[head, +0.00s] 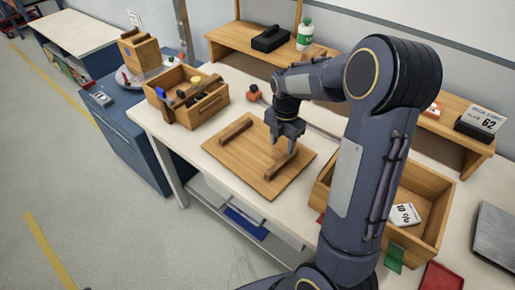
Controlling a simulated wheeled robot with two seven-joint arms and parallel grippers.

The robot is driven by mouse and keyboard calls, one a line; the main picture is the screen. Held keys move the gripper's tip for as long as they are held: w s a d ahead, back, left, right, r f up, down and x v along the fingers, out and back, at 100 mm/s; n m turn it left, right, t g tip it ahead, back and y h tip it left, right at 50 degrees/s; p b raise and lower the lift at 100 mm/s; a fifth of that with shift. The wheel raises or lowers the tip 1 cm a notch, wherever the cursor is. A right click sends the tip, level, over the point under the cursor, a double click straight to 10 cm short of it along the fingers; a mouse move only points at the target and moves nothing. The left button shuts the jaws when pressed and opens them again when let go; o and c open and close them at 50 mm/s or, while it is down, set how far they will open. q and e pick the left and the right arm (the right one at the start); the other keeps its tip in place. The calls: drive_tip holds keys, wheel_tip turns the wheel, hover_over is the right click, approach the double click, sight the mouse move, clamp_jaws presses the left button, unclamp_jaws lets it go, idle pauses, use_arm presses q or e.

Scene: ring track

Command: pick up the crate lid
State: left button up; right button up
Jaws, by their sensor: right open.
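The crate lid (243,163) is a flat square wooden board with two raised wooden bars. It lies on the white worktable, close to the front edge. My right gripper (283,143) points down over the lid's right part. Its jaws are open, with the fingertips at or just above the right bar (281,165); I cannot tell whether they touch it. The left bar (235,132) is clear of the gripper. My left gripper is not in view.
A wooden tool box (213,107) stands left of the lid. An open wooden crate (433,205) stands to the right, partly behind my right arm. A wooden shelf (230,42) runs along the back, holding a green-and-white bottle (305,36). A small red-orange object (253,93) lies behind the lid.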

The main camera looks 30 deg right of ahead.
sight(282, 160)
drive_tip(key=f, duration=0.5)
drive_tip(key=s+f+p, duration=0.1)
drive_tip(key=f, duration=0.1)
drive_tip(key=shift+d+f, duration=0.1)
drive_tip(key=shift+f, duration=0.05)
drive_tip(key=shift+c, duration=0.2)
drive_tip(key=shift+w, duration=0.1)
clamp_jaws()
